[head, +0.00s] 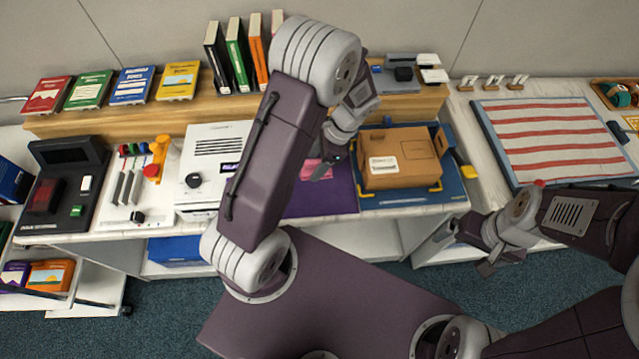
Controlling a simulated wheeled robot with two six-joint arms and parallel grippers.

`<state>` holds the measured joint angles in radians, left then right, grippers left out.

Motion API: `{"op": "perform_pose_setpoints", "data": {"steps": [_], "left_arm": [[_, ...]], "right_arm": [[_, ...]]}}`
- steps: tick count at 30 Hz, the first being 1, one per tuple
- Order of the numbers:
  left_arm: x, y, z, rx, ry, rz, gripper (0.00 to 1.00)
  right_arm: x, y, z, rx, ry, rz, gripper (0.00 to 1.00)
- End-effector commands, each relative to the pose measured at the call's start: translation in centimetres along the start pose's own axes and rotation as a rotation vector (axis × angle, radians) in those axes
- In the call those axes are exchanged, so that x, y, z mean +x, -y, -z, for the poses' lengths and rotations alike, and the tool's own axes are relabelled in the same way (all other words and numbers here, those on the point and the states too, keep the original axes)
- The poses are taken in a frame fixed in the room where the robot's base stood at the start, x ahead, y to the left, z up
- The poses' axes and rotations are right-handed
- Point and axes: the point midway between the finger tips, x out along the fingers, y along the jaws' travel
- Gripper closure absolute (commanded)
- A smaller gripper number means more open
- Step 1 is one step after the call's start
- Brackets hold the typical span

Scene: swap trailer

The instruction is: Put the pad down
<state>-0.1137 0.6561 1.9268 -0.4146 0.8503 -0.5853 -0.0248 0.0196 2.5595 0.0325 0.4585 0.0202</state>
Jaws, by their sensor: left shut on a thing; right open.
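A pink pad (313,171) shows at the tip of my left gripper (326,168), above the purple mat (325,203) on the middle of the counter. The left gripper is shut on the pad. My arm hides part of the pad and mat, and I cannot tell whether the pad touches the mat. My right gripper (462,250) is open and empty, in front of the counter's edge on the right.
A cardboard box (400,160) stands on a blue tray (445,190) right of the mat. A white machine (205,160) stands to the left. Books (180,82) line the wooden shelf (150,115). A striped board (550,140) lies far right.

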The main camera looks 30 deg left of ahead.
Motion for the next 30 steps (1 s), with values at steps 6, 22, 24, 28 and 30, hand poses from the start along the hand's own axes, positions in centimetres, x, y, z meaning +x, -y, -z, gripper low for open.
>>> {"op": "perform_pose_setpoints", "data": {"steps": [6, 22, 24, 28, 30], "left_arm": [[3.9, -0.1, 1.5, 0.0, 0.002, -0.004, 0.89], [8.0, -0.1, 3.3, -0.002, 0.0, -0.002, 0.89], [8.0, -0.1, 3.3, -0.002, 0.0, -0.002, 0.89], [8.3, -0.1, 3.4, -0.001, 0.0, -0.002, 0.89], [8.3, -0.1, 3.4, -0.002, 0.0, -0.002, 0.35]], "right_arm": [[0.1, 0.0, 0.0, 0.0, 0.0, 0.0, 0.0], [0.1, 0.0, 0.0, 0.0, 0.0, 0.0, 0.0], [0.1, 0.0, 0.0, 0.0, 0.0, 0.0, 0.0], [0.4, 0.0, -0.1, 0.0, 0.0, 0.0, 0.0], [0.3, 0.0, -0.1, 0.0, 0.0, 0.0, 0.0]]}}
